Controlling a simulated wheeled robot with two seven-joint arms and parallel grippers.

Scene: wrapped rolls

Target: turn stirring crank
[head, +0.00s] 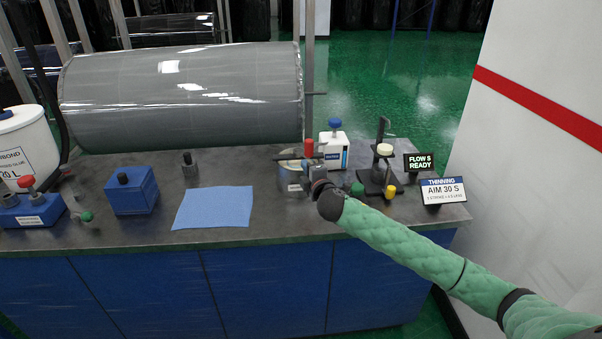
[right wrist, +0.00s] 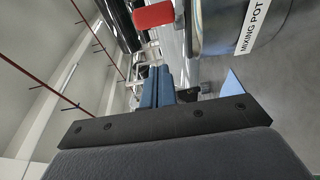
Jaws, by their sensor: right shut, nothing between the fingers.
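The mixing pot (head: 289,176) is a silvery can on the bench, partly hidden behind my right gripper (head: 309,168). The stirring crank is a dark bar over the pot with an upright red handle (head: 309,148). In the right wrist view the red handle (right wrist: 153,15) shows at the top, and the labelled mixing pot (right wrist: 240,28) is at upper right. My right gripper's blue fingers (right wrist: 157,70) are together and empty, just short of the red handle. I cannot tell whether they touch any part of the crank. My left gripper is out of view.
A blue cloth (head: 213,207) lies left of the pot. A white bottle (head: 333,150) stands behind it. A dark stand (head: 380,170) and the display signs (head: 443,190) are to the right. A large wrapped roll (head: 185,95) lies behind the bench.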

